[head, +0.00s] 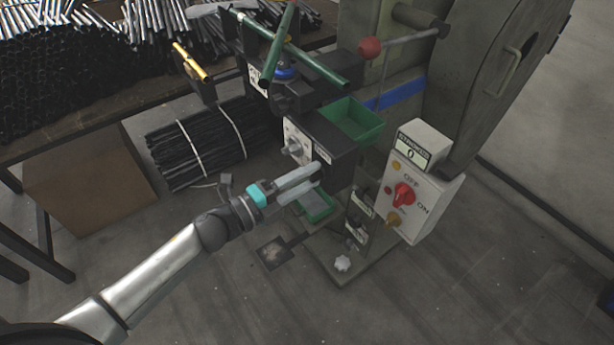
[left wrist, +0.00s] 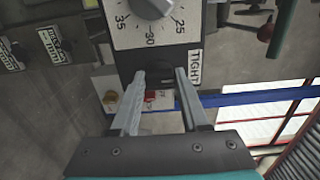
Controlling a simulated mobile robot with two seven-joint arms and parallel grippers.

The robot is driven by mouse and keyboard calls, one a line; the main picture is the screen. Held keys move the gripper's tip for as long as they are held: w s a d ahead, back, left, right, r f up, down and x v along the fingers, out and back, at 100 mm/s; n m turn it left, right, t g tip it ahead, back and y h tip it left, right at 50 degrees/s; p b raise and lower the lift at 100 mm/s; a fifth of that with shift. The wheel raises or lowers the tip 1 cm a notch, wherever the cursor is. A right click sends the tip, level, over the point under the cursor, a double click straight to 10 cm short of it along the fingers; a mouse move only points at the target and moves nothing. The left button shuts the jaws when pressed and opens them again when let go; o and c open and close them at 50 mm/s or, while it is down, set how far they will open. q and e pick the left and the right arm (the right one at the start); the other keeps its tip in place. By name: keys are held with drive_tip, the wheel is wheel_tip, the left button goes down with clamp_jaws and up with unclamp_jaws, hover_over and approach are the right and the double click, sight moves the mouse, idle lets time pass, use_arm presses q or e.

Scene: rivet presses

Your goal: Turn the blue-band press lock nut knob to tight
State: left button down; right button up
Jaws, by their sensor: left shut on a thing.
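The blue-band press (head: 400,70) has a blue stripe (head: 397,95) on its olive-grey body. A dark block on it (head: 334,147) carries a white dial plate and a TIGHT label, which also shows in the left wrist view (left wrist: 195,68). My left gripper (head: 314,176) reaches the face of this block from the left. Its two grey fingers (left wrist: 160,80) are shut on the dark lock nut knob (left wrist: 159,97), below the dial in the wrist view. The knob is mostly hidden in the head view, and its turn position cannot be read. My right gripper is not in view.
A grey dial knob (head: 293,148) sits close beside my fingers. Green trays (head: 352,122) are above and below the block. A control box (head: 418,195) with a red switch stands to the right. Bundled black rods (head: 210,145) lie at left. Floor in front is mostly clear.

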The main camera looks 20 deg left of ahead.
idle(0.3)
use_arm(q)
drive_tip(key=shift+c, duration=2)
unclamp_jaws()
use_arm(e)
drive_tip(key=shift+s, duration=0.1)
use_arm(q)
drive_tip(key=shift+s+a, duration=0.3)
drive_tip(key=shift+s, duration=0.05)
drive_tip(key=p+v, duration=0.2)
drive_tip(key=v, duration=1.2)
drive_tip(key=shift+s+a, duration=0.15)
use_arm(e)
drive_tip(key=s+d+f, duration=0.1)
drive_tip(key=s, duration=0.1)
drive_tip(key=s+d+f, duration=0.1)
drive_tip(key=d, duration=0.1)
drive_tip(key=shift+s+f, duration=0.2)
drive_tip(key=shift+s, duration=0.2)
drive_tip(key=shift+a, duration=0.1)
